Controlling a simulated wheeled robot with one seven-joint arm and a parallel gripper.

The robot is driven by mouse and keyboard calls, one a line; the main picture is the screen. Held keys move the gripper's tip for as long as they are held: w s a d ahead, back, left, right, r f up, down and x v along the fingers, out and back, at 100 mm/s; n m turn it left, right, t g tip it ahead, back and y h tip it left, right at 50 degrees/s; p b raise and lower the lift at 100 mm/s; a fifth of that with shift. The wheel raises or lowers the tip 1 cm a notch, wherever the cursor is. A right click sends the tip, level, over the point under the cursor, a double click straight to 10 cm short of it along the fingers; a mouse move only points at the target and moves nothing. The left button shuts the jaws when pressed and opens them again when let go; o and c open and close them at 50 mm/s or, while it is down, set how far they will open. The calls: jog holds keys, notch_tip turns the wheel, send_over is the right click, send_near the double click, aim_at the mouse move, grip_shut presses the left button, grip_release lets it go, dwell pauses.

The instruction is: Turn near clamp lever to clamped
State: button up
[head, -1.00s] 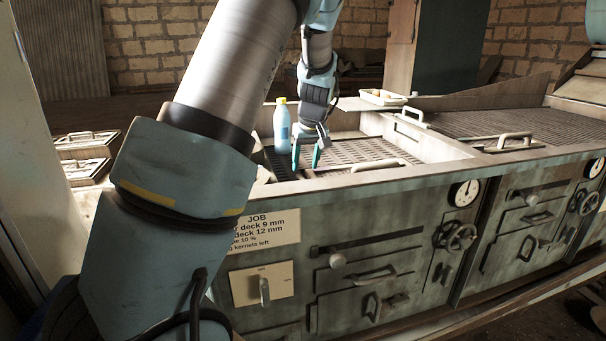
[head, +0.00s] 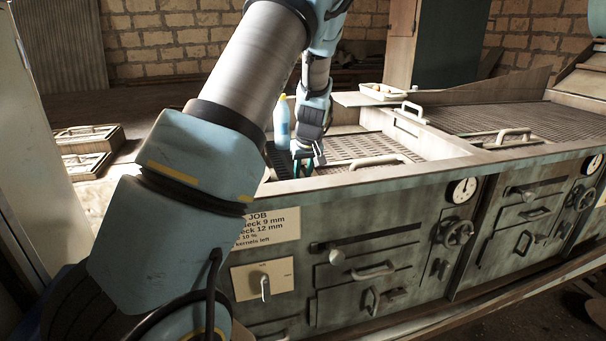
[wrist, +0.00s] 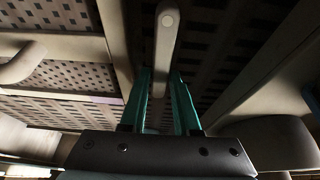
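The near clamp lever (wrist: 167,40) is a pale, rounded bar in the wrist view. It lies over a perforated deck, with a round spot at its far end. My gripper (wrist: 161,75) has its two teal fingers on either side of the lever, with narrow dark gaps showing beside the bar. Whether the pads touch it is hard to see. In the head view my gripper (head: 304,168) points down into the near deck bay, just behind the front rim. The lever is hidden behind the fingers there, so its angle cannot be read from that view.
A blue bottle with a yellow cap (head: 282,122) stands close behind my gripper. A deck handle (head: 380,161) lies to its right. The machine's front rim (head: 370,178) runs in front. A tray (head: 383,92) sits at the back, and a second perforated deck (head: 480,122) lies to the right.

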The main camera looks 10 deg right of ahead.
grip_shut()
jog(key=shift+b, duration=0.4)
jog(key=m+h+b, duration=0.1)
jog(key=m+b, duration=0.2)
jog(key=shift+f, duration=0.15)
jog(key=m+h+b, duration=0.1)
jog(key=m, duration=0.1)
jog(key=m+b, duration=0.1)
jog(key=m, duration=0.1)
jog(key=shift+d+g+h+b, duration=0.2)
jog(key=shift+g+h+b, duration=0.1)
jog(key=shift+h+b, duration=0.1)
jog(key=m, duration=0.2)
jog(key=m+g+h, duration=0.1)
jog(key=m, duration=0.2)
jog(key=shift+s+d+b, duration=0.15)
jog(key=shift+d+b, duration=0.05)
jog(key=shift+b, duration=0.2)
jog(key=m, duration=0.2)
jog(key=m+g+h, duration=0.1)
jog(key=m, duration=0.1)
jog(key=shift+s+d+r+g+p, duration=0.1)
jog(key=shift+s+r+g+p, duration=0.1)
jog(key=shift+g+p, duration=0.1)
jog(key=shift+m+g, duration=0.3)
jog(key=shift+m, duration=0.5)
jog(key=shift+s, duration=0.1)
